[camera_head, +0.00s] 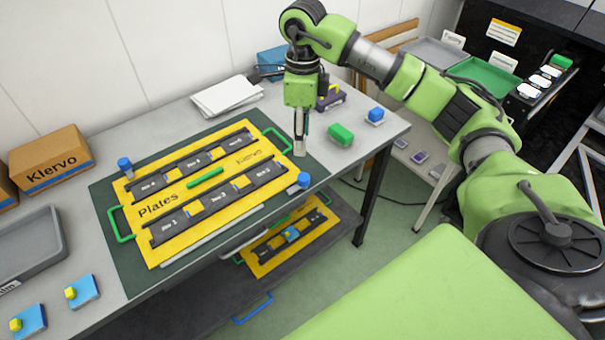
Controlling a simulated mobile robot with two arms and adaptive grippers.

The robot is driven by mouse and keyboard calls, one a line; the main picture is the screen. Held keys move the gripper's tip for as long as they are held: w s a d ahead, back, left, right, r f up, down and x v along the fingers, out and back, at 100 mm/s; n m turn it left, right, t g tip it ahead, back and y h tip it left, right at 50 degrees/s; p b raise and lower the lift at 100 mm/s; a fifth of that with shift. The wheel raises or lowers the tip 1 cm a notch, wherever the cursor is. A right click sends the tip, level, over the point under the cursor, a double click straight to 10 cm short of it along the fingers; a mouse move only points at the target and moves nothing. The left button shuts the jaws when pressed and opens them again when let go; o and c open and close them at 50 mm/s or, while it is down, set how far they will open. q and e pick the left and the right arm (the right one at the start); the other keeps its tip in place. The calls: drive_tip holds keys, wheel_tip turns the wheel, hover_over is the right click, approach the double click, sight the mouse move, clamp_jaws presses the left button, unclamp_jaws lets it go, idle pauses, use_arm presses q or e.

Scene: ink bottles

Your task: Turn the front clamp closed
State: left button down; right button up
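A yellow plate frame marked "Plates" (143,222) lies on the dark green mat on the grey table, with two dark rails and green side handles. A blue clamp knob (303,179) sits at its front right corner. A second blue knob (124,163) stands at its back left corner. My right gripper (300,152) points straight down just beyond the frame's right end, behind the front knob and apart from it in the picture. Its fingers look narrow from this side, so their opening is unclear. My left gripper is out of view.
A green block (341,134) and a blue-topped item (375,115) stand right of my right gripper. White sheets (226,95), a Klervo box (49,158) and a grey tray (28,252) are also on the table. A second yellow frame (262,257) lies on the shelf below.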

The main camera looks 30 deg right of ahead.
sight(303, 177)
wheel_tip(303, 177, down, 14)
drive_tip(key=p, duration=0.3)
drive_tip(key=shift+d+r, duration=0.1)
drive_tip(key=shift+d, duration=0.05)
drive_tip(key=c, duration=1.1)
